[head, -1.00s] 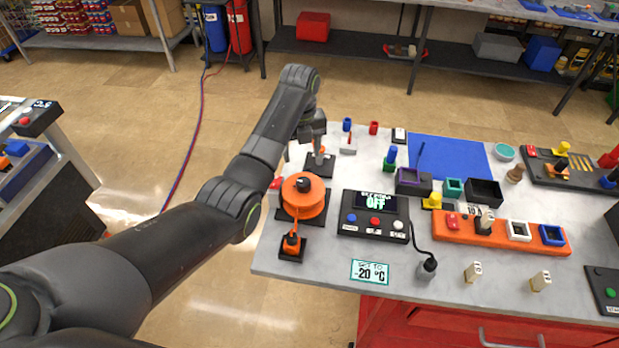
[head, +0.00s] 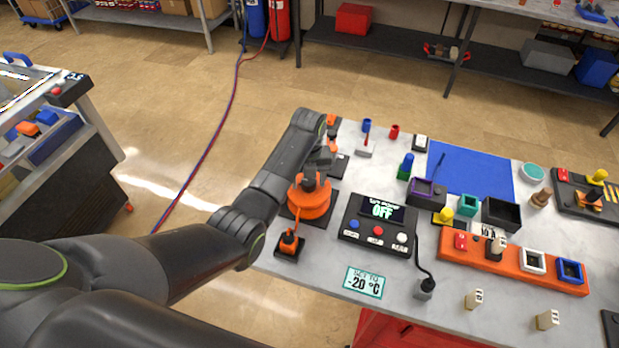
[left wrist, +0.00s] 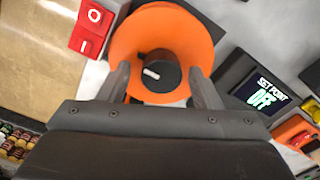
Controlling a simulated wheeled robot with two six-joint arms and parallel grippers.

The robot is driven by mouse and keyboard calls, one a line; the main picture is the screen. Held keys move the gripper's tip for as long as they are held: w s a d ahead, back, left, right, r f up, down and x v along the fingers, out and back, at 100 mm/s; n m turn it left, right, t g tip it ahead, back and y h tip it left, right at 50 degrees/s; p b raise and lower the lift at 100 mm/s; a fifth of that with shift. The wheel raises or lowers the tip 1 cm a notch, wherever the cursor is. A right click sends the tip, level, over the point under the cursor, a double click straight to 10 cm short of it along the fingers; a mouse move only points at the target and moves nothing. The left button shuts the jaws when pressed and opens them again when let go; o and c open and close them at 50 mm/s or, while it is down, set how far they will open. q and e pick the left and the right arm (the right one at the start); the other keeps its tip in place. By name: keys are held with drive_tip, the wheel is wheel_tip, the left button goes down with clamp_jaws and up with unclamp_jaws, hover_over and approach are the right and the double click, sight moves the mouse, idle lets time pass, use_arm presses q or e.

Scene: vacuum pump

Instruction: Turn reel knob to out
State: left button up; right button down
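The orange reel (head: 309,202) sits on a dark base at the left end of the table. Its black knob (left wrist: 158,72) with a white mark shows at the reel's middle in the left wrist view, where the orange reel (left wrist: 195,45) surrounds it. My left gripper (left wrist: 160,82) is open, with one finger on each side of the knob and gaps between. In the head view my left gripper (head: 312,178) is over the reel and partly covers the knob. My right gripper is not in view.
A control box (head: 378,222) with a display reading OFF stands right of the reel. A small orange device on a black base (head: 290,244) is in front of it. A red switch (left wrist: 91,26) is beside the reel. Several parts fill the table's right side.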

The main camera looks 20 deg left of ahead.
use_arm(q)
drive_tip(key=c, duration=0.9)
